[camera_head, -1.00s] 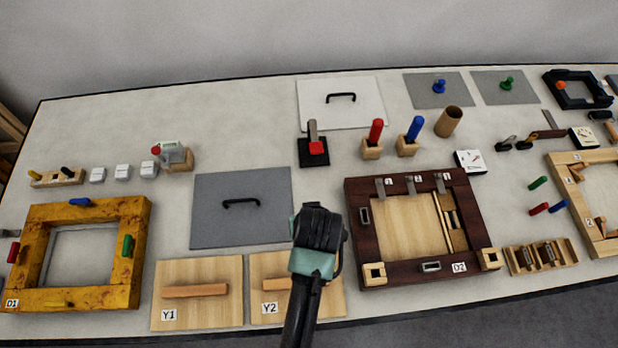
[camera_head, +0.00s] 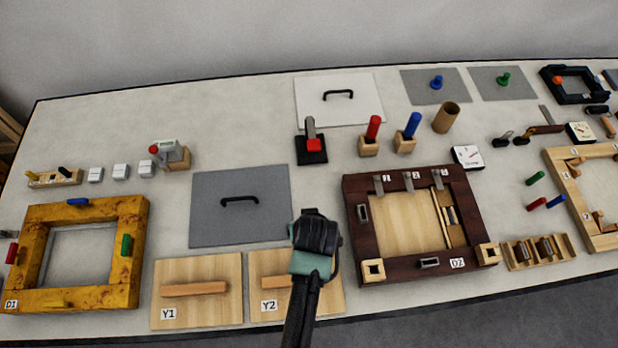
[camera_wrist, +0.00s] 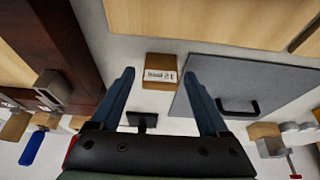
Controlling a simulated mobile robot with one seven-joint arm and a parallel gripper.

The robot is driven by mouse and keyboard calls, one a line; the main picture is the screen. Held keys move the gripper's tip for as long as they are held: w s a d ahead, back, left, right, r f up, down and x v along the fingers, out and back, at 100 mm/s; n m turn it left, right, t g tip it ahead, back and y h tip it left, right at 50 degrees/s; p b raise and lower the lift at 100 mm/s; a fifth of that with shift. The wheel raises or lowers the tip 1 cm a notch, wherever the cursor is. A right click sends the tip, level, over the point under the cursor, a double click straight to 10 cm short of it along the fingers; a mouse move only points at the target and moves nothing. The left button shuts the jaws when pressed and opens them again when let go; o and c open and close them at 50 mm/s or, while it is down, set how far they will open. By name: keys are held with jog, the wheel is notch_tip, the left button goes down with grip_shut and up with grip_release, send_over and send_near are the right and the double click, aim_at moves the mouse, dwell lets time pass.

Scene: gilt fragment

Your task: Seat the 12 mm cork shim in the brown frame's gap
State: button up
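The cork shim (camera_wrist: 160,72) is a small tan-brown block with a white "12 mm" label, on the pale table in the wrist view. My gripper (camera_wrist: 159,76) is open, its two blue fingers apart on either side of the shim in that view. In the head view my gripper (camera_head: 315,240) hides the shim. The dark brown frame (camera_head: 362,245), marked D2, lies right of my gripper. It holds a light wood panel, with a narrow gap and strips at the panel's right side. The frame also shows in the wrist view (camera_wrist: 65,40).
A grey panel with a black handle (camera_head: 215,225) lies left of my gripper. Boards Y1 (camera_head: 215,311) and Y2 (camera_head: 327,300) lie in front. A yellow frame (camera_head: 90,299) is far left. Blocks with red (camera_head: 373,128) and blue (camera_head: 413,126) handles stand behind the brown frame.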

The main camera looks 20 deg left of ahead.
jog(key=v, duration=1.2)
jog(key=shift+r, duration=0.15)
